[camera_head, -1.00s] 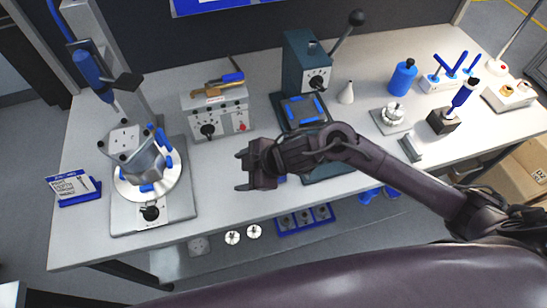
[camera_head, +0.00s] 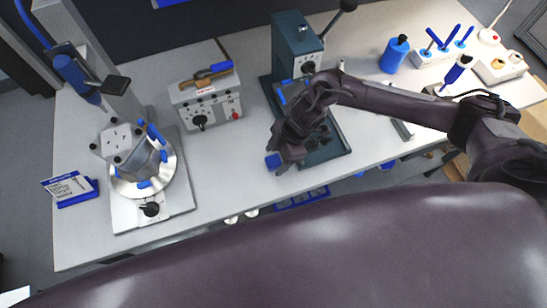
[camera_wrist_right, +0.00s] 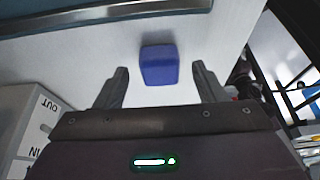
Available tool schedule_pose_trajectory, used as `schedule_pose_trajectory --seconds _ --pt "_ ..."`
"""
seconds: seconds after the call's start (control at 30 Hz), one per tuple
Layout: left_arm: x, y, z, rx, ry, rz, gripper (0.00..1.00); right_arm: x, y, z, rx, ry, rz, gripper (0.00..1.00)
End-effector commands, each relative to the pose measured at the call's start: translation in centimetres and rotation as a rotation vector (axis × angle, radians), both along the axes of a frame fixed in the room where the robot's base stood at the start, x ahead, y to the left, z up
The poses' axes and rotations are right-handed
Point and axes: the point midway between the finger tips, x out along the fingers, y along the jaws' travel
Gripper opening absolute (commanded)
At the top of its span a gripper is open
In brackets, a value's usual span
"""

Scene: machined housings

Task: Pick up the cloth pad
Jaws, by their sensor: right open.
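The cloth pad appears to be the small blue block-like pad (camera_head: 272,161) on the white bench top, near the front edge and left of the teal press base. It also shows in the right wrist view (camera_wrist_right: 159,66), lying flat. My right gripper (camera_head: 279,155) is open over it, pointing down, and partly hides it in the head view. In the right wrist view the two fingertips (camera_wrist_right: 160,72) are on either side of the pad, with gaps on both sides. My left gripper is not in view.
The teal press (camera_head: 297,45) stands just behind my right arm. A grey control box (camera_head: 208,103) stands left of it. A fixture with a housing (camera_head: 130,143) is at the far left. A blue bottle (camera_head: 394,54) stands at the back right. Bench between fixture and pad is clear.

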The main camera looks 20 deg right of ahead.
Motion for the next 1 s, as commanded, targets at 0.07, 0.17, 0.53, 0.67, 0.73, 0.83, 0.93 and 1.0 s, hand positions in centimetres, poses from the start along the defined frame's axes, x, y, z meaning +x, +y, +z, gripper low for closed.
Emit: schedule_pose_trajectory --seconds 0.07,0.17,0.53,0.67,0.73,0.83,0.93,1.0 --pt "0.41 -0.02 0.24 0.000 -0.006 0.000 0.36 -0.08 0.23 -0.54 -0.001 0.001 0.001 0.64" --pt "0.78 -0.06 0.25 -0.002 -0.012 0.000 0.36 -0.05 0.30 -0.81 0.000 0.000 0.001 0.64" --pt "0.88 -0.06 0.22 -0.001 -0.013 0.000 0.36 -0.02 0.28 -0.75 0.000 -0.001 0.001 0.35" --pt "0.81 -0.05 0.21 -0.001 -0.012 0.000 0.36 -0.03 0.28 -0.75 0.000 -0.001 0.001 0.18" --pt "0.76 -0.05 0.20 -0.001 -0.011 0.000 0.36 -0.02 0.28 -0.73 0.000 -0.002 0.001 0.16" --pt "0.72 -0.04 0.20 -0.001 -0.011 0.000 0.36 -0.02 0.28 -0.73 0.000 -0.002 0.001 0.16" --pt "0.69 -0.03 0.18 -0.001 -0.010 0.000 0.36 0.00 0.29 -0.64 0.000 -0.002 0.001 0.16" --pt "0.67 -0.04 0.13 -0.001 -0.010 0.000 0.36 0.02 0.30 -0.41 0.001 -0.003 0.001 0.16"
